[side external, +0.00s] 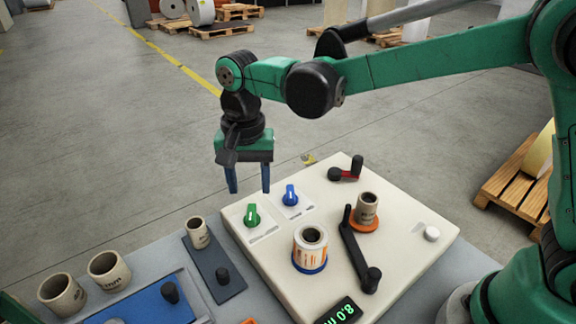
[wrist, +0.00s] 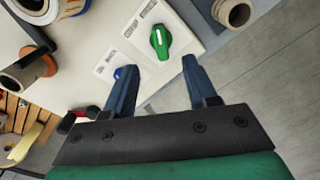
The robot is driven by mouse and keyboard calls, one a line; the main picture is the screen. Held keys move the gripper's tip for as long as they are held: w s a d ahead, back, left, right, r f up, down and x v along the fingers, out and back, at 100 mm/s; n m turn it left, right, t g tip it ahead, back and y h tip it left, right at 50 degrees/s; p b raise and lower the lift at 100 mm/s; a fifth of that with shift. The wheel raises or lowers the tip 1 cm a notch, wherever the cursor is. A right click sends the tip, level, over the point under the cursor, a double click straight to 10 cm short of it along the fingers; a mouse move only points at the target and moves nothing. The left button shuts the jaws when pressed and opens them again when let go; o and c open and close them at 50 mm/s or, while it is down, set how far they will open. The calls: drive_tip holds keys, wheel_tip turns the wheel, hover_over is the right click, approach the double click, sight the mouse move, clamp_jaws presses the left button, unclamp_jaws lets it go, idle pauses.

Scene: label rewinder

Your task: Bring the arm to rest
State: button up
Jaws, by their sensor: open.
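My gripper (side external: 249,190) hangs pointing down over the far left edge of the cream machine panel (side external: 395,212). Its two blue fingers are apart with nothing between them. In the wrist view the gripper (wrist: 155,82) is also open, with the green knob (wrist: 160,41) and the blue knob (wrist: 124,73) beyond its fingers. In the side view the green knob (side external: 252,215) and the blue knob (side external: 290,195) stand just below and to the right of the fingertips, apart from them. My green arm reaches in from the right.
The panel carries a label roll (side external: 310,248), a cardboard core (side external: 367,208) on an orange base, a black crank (side external: 355,250), a red-based lever (side external: 346,170) and a green display (side external: 340,312). Several cores (side external: 62,294) stand at lower left.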

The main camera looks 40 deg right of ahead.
drive_tip(key=s+d+r+n+t, duration=0.3)
drive_tip(key=s+d+n+t, duration=0.4)
drive_tip(key=d, duration=0.7)
drive_tip(key=s, duration=0.2)
drive_tip(key=shift+s+d, duration=0.35)
drive_tip(key=shift+s, duration=0.05)
